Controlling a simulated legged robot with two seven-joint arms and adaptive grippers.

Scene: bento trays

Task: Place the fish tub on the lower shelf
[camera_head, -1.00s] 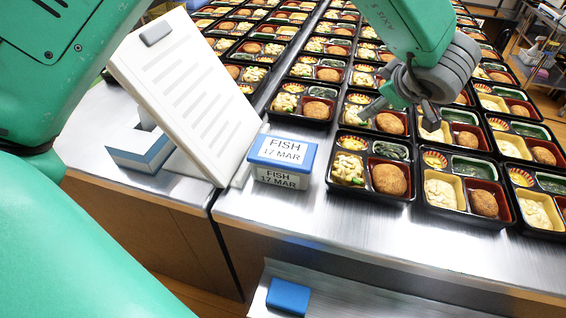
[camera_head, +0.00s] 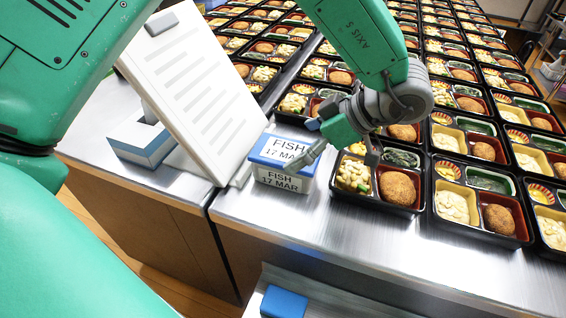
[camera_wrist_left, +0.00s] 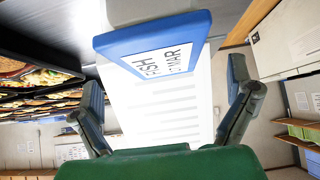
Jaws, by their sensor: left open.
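The fish tub (camera_head: 268,178) is white with a blue lid and reads FISH 17 MAR. It stands upright on the steel counter near its front edge, beside a leaning white sheet board. My left gripper (camera_head: 332,162) is open at the tub's right; one finger passes in front of the tub in the head view. In the left wrist view the open fingers (camera_wrist_left: 166,110) spread wide, with the blue lid (camera_wrist_left: 150,35) ahead between them; contact cannot be told. The lower shelf (camera_head: 345,308) shows at the bottom, below the counter edge. My right gripper is not in view.
A blue-lidded item (camera_head: 283,302) sits on the lower shelf. The white board (camera_head: 200,95) stands close at the tub's left. Bento trays (camera_head: 380,205) in rows fill the counter to the right and back. The counter's front strip (camera_head: 300,225) is clear.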

